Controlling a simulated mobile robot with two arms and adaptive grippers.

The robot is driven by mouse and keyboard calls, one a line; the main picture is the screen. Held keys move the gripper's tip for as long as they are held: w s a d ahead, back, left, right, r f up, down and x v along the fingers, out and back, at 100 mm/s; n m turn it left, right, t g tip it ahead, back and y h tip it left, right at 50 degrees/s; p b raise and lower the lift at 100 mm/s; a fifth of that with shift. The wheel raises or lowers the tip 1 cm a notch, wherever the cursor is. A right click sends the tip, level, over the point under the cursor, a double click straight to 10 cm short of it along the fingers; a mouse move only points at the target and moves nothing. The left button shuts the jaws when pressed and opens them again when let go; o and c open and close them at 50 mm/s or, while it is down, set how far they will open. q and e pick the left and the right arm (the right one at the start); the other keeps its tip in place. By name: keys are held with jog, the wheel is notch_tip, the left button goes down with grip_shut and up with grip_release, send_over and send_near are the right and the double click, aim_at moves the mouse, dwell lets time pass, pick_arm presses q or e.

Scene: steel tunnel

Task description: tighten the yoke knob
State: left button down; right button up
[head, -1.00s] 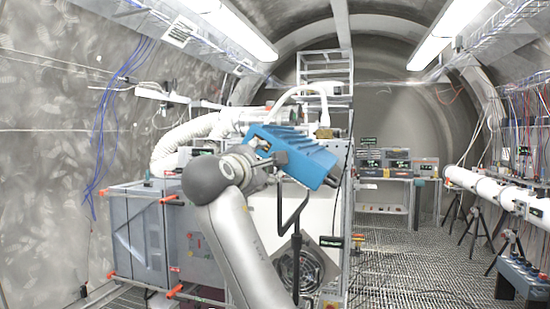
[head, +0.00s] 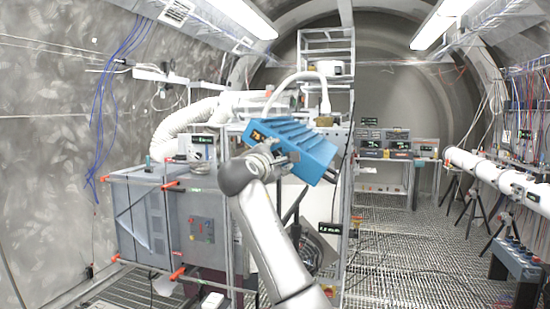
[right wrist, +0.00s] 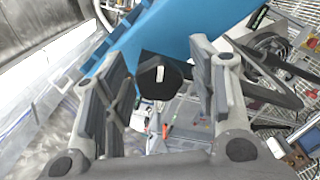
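A black knob (right wrist: 162,76) with a white mark on its face shows in the right wrist view, in front of a blue body. The blue finned unit (head: 308,148) is in the middle of the head view, and its blue side (right wrist: 185,28) fills the top of the wrist view. My right gripper (right wrist: 160,68) is open, with one finger on each side of the knob in the picture. I cannot tell whether either finger touches it. In the head view my right gripper (head: 284,160) is at the unit's near side, where the knob cannot be made out. My left gripper is not in view.
A grey cabinet (head: 140,222) with orange-red corner handles stands to the left. A white ribbed hose (head: 180,130) and a thin white pipe (head: 290,78) run above and behind. A long white tube (head: 490,172) lies on tripods at right. The grated floor (head: 400,250) between is open.

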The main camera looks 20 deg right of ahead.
jog(key=c, duration=0.8)
jog(key=shift+c, duration=0.2)
jog(key=shift+m, duration=0.4)
jog(key=m+b, duration=0.1)
jog(key=m, duration=0.2)
jog(key=m+b, duration=0.1)
jog(key=m, duration=0.3)
jog(key=m+b, duration=0.1)
jog(key=m, duration=0.5)
jog(key=shift+m, duration=0.4)
jog(key=m+b, duration=0.1)
jog(key=m, duration=0.4)
jog(key=shift+r+m, duration=0.1)
jog(key=shift+m, duration=0.2)
